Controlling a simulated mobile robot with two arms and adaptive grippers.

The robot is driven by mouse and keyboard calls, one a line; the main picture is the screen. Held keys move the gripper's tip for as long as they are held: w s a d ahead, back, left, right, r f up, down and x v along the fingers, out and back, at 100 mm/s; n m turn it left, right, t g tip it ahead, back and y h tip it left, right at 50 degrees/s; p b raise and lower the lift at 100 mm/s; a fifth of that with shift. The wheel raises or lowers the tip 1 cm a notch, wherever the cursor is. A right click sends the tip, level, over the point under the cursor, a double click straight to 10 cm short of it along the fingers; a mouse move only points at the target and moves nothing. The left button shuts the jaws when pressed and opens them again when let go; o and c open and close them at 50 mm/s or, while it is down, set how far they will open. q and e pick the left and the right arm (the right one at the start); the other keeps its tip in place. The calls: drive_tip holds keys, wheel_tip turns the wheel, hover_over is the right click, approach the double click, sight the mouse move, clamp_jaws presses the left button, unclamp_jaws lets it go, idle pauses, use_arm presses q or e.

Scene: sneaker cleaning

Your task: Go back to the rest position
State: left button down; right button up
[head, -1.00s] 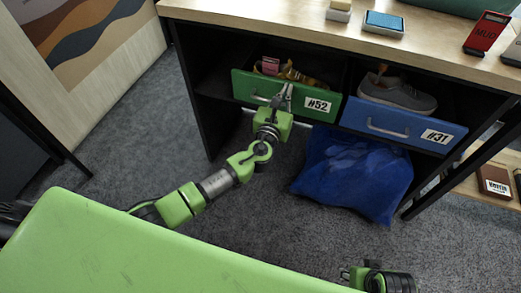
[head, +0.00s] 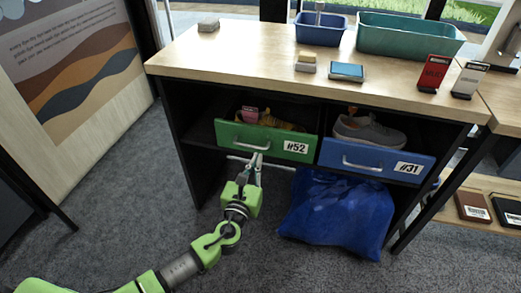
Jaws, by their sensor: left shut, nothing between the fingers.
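My left gripper (head: 254,168) is just below the handle of the green drawer (head: 228,135), marked #52. It is shut and holds nothing. The green drawer stands partly open, with a yellow shoe (head: 272,121) and a small pink item (head: 250,114) inside. Beside it on the right is the blue drawer (head: 328,153), marked #31, with a grey sneaker (head: 368,132) in it. My right gripper is not in the head view.
A blue bag (head: 338,213) sits on the carpet under the drawers. The wooden tabletop (head: 240,60) bears a blue bin (head: 320,35), a teal bin (head: 405,40), brushes and the red MUD card (head: 433,73). Carpet left of the desk is clear.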

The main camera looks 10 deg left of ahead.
use_arm(q)
drive_tip(key=s+a+f+n+g+y, duration=0.2)
drive_tip(key=s+a+f+n+g, duration=0.2)
drive_tip(key=s+f+n, duration=0.5)
drive_tip(key=s+a+f+n+g+y, duration=0.2)
drive_tip(key=s+a+f+n+g, duration=0.25)
drive_tip(key=f+n, duration=0.45)
drive_tip(key=s+d+f+n+g+h+p, duration=0.15)
drive_tip(key=s+f+n+g+p, duration=0.45)
drive_tip(key=s, duration=0.8)
drive_tip(key=s+d+f+n+g+h+p, duration=0.1)
drive_tip(key=s+f+n+g+h+p, duration=0.15)
drive_tip(key=s+f+n, duration=0.85)
drive_tip(key=s+a+r+m+p, duration=0.1)
drive_tip(key=s+a+p, duration=0.1)
drive_tip(key=s+p, duration=0.7)
drive_tip(key=s, duration=0.6)
drive_tip(key=shift+s+a+y+p, duration=0.3)
drive_tip(key=shift+s+a, duration=0.05)
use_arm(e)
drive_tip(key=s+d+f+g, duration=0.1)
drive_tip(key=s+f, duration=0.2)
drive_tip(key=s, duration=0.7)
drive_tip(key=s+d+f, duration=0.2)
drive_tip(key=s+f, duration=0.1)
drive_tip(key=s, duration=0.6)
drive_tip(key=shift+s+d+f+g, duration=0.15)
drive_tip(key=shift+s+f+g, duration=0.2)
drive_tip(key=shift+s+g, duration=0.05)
